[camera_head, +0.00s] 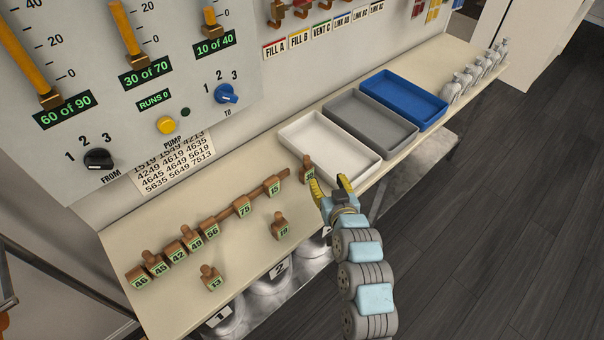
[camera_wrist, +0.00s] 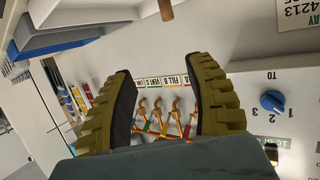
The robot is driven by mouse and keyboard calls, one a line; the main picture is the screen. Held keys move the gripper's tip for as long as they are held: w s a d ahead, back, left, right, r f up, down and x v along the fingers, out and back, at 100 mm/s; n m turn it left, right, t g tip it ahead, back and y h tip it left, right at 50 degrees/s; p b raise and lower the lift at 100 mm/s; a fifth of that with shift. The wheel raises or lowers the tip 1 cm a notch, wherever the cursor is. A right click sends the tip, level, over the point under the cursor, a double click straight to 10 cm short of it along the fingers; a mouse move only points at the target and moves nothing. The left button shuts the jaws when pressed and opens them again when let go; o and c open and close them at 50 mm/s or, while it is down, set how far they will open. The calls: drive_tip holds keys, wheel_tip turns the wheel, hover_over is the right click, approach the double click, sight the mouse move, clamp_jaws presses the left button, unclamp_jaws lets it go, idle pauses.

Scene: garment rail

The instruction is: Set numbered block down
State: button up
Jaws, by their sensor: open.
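Several small wooden numbered blocks with pale green labels stand on the beige shelf (camera_head: 180,310). A slanting row holds block 46 (camera_head: 137,278), block 56 (camera_head: 210,229), block 75 (camera_head: 242,206), block 15 (camera_head: 273,186) and others. Block 13 (camera_head: 211,278) and block 19 (camera_head: 279,226) stand apart, in front of the row. Another block (camera_head: 307,168) stands by the white tray; its number is partly hidden. My gripper (camera_head: 332,186) is open just right of that block, with nothing seen between its yellow fingers. In the wrist view the open fingers (camera_wrist: 167,95) frame empty space; a brown wooden piece (camera_wrist: 166,10) shows beyond them.
A white tray (camera_head: 291,127), a grey tray (camera_head: 330,106) and a blue tray (camera_head: 366,85) line the shelf beyond my gripper. Grey bottle-like pieces (camera_head: 475,75) stand at its far end. The control panel (camera_head: 215,125) rises behind. Bare shelf lies around blocks 13 and 19.

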drive_tip(key=f+g, duration=0.1)
drive_tip(key=b, duration=0.2)
approach(308, 162)
drive_tip(key=shift+n, duration=0.4)
drive_tip(key=x, duration=0.4)
drive_tip(key=shift+w, duration=0.3)
drive_tip(key=shift+w+a+f+y, duration=0.1)
drive_tip(key=shift+w+y, duration=0.05)
drive_tip(key=shift+w, duration=0.2)
drive_tip(key=shift+w+a+f+y, duration=0.1)
drive_tip(key=shift+w+y, duration=0.05)
drive_tip(key=shift+w, duration=0.15)
drive_tip(key=shift+x, duration=0.8)
drive_tip(key=shift+b+x, duration=0.6)
drive_tip(key=shift+x, duration=1.15)
drive_tip(key=shift+f, duration=0.1)
clamp_jaws()
